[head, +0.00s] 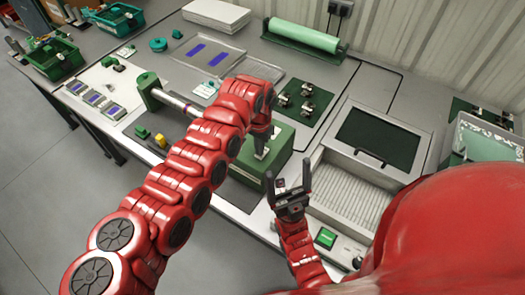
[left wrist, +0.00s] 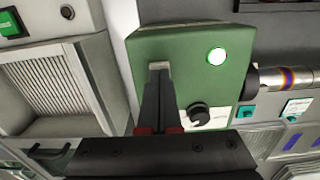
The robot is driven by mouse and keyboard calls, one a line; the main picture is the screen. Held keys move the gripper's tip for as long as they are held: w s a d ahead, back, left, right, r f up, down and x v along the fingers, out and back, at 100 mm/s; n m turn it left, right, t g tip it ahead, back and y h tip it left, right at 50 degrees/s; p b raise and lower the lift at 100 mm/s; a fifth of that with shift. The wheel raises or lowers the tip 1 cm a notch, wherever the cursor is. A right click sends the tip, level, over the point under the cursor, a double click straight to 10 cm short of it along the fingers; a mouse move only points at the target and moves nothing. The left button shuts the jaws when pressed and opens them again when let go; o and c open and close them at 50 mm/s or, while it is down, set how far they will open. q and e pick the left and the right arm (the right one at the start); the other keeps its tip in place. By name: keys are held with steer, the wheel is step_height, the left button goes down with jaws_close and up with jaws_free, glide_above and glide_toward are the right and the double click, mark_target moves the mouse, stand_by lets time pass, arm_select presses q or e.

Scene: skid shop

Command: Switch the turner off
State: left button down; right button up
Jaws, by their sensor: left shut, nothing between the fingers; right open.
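The turner is a green box (head: 268,160) with a steel shaft (head: 180,102) running left to a green end post (head: 148,88). In the left wrist view the green box (left wrist: 190,45) shows a lit, whitish-green round lamp (left wrist: 217,56) and a black knob (left wrist: 199,115) on a pale label. My left gripper (head: 262,138) is shut and empty, its fingers over the box, left of the lamp and knob in the left wrist view (left wrist: 158,85). A pale piece shows at the fingertips; I cannot tell if they touch the box. My right gripper (head: 292,190) is open and empty, to the right of the box.
An open machine with a ribbed bed (head: 345,193) and raised dark lid (head: 378,140) stands to the right, a green button (head: 326,237) at its front. A green roll (head: 303,36) lies at the back. Green bins (head: 55,58) stand at the far left.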

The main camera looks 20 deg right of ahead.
arm_select(q)
steer(key=shift+f+b, duration=0.3)
steer(key=shift+f, duration=0.15)
steer(key=shift+r, duration=0.15)
steer(key=shift+r+p, duration=0.65)
steer(key=shift+r, duration=0.65)
step_height(320, 180, up, 2)
steer(key=shift+r+p, duration=0.1)
steer(key=shift+p, duration=0.2)
steer(key=shift+r, duration=1)
